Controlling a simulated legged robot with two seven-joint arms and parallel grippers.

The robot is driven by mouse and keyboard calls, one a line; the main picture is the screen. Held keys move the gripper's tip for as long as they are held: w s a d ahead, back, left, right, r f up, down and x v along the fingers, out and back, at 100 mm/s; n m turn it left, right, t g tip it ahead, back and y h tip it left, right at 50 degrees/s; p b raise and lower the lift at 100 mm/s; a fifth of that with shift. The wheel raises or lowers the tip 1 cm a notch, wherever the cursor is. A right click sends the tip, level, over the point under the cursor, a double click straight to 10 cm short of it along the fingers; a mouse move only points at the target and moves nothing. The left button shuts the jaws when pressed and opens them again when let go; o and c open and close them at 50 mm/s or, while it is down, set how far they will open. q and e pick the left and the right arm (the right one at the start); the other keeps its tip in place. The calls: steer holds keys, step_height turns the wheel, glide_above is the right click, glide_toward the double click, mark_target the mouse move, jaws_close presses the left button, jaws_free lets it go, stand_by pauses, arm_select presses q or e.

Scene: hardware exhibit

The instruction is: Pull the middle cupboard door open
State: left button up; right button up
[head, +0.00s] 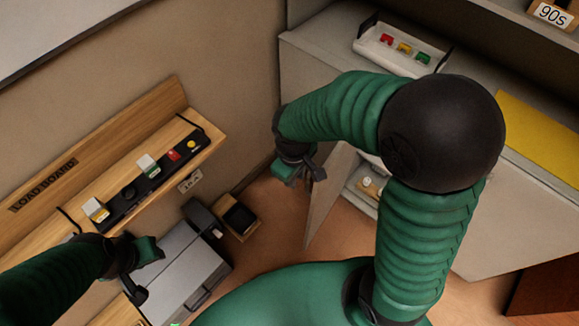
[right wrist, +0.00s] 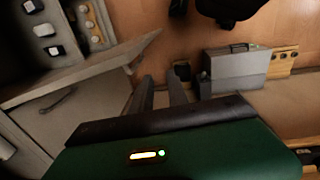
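The grey cupboard (head: 316,75) stands at the upper right in the head view. One of its doors (head: 328,192) stands swung out, with shelves and small items visible behind it. In the right wrist view this door (right wrist: 88,72) shows at the left, its free edge pointing up and right. My right gripper (head: 306,172) is beside the door's outer side. Its two fingers (right wrist: 160,98) are apart with nothing between them. My left gripper (head: 143,270) is over the grey case at lower left, its fingers apart and empty.
A closed door (right wrist: 52,125) with a handle shows at left in the right wrist view. A grey case (head: 180,270) and a small wooden block with a black top (head: 240,218) are at lower left. A wooden shelf (head: 200,158) runs along the wall. A white tray (head: 385,48) sits on the cupboard.

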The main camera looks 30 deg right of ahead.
steer(key=w+n, duration=0.2)
steer(key=n+g+h+b, duration=0.2)
steer(key=n+h+b, duration=0.15)
steer(key=n, duration=0.25)
glide_above(307, 191)
steer(key=f, duration=1.1)
steer(key=f+b, duration=0.1)
steer(key=f, duration=0.5)
steer(key=shift+w+d, duration=0.1)
steer(key=shift+w, duration=0.2)
steer(key=shift+d+f, duration=0.15)
steer(key=shift+f, duration=0.05)
steer(key=shift+g, duration=0.3)
jaws_close()
